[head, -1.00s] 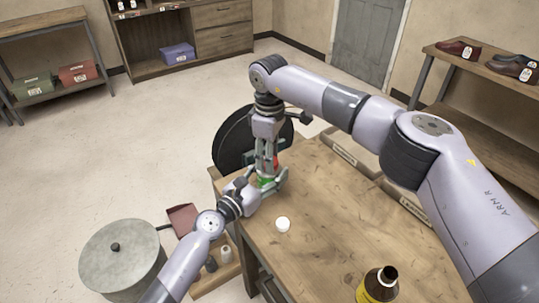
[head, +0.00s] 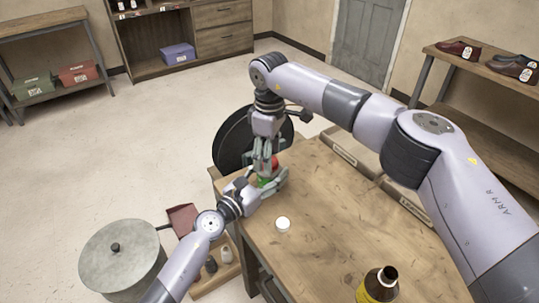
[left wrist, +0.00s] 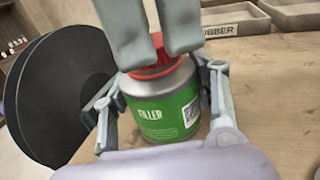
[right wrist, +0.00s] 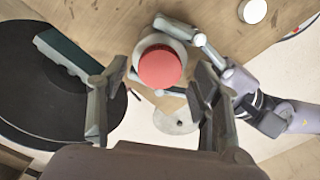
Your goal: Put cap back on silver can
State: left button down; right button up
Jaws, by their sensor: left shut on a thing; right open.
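The silver can (left wrist: 160,115) with a green FILLER label stands upright on the workbench in the left wrist view. My left gripper (head: 266,187) is shut around its sides. The red cap (right wrist: 160,66) appears to sit on the can's top, roughly centred within the silver rim; I cannot tell if it is fully seated. In the left wrist view, my right gripper's fingers (left wrist: 160,45) partly hide the cap. In the right wrist view, my right gripper (right wrist: 152,92) is open, its fingers spread to either side below the cap in the picture.
A white round lid (head: 283,224) lies on the wooden workbench (head: 330,230). A black disc (left wrist: 60,95) stands beside the can. Bins (head: 350,153) line the back edge.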

jog(key=shift+r, duration=2)
jog(key=shift+c, duration=0.4)
